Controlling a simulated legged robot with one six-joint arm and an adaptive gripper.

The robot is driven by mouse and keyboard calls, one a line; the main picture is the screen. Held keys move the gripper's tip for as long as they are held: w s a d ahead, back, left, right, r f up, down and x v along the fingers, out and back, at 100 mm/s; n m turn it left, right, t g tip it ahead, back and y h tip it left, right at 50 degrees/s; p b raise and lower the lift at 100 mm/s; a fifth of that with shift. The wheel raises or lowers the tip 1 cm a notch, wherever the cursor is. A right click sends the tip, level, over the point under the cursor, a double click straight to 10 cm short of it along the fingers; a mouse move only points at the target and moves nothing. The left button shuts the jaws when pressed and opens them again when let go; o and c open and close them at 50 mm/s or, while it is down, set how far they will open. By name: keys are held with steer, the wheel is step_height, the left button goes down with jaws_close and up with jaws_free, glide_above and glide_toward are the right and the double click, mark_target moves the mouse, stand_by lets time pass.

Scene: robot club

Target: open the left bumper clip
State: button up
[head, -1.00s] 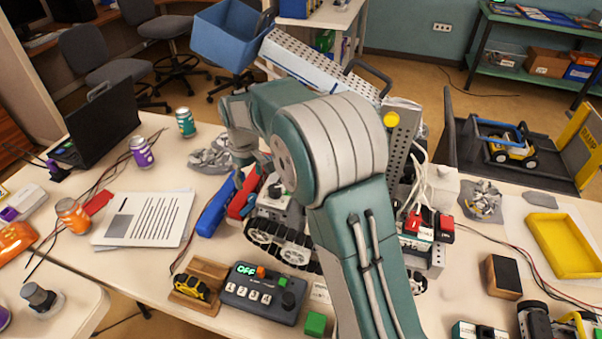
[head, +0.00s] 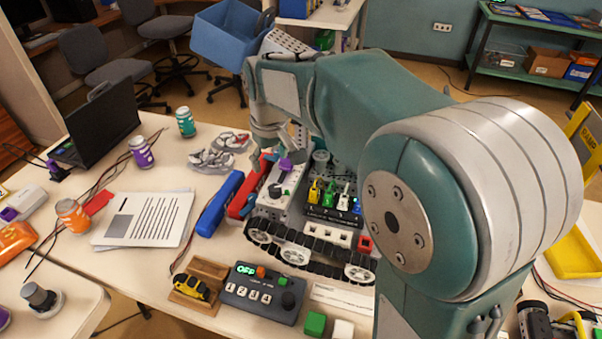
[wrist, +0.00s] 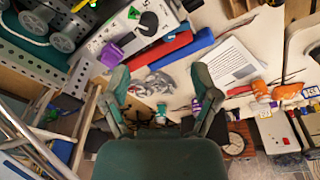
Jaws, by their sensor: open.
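A tracked robot (head: 285,215) stands on the table in the head view. At its left end are a red bar (head: 250,198) and a blue bar (head: 219,202). A purple piece (head: 292,162) sits on its far left part. In the wrist view the purple piece (wrist: 111,56), red bar (wrist: 158,53) and blue bar (wrist: 198,42) show beyond the fingers. I cannot tell which part is the left bumper clip. My gripper (head: 268,146) is above the robot's far left end; in the wrist view (wrist: 160,78) its fingers are spread and empty.
Papers (head: 145,218), an orange can (head: 73,216) and a laptop (head: 97,125) lie to the left. A control box (head: 262,291) reading OFF stands in front of the robot. My arm hides much of the right side.

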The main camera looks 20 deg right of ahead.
steer(key=s+d+r+m+t, duration=0.1)
steer(key=s+d+r, duration=0.1)
steer(key=s, duration=0.3)
steer(key=s+d+r+m, duration=0.1)
steer(key=s, duration=0.4)
steer(key=shift+d+r+t, duration=0.35)
steer(key=shift+t, duration=0.05)
steer(key=shift+s, duration=0.15)
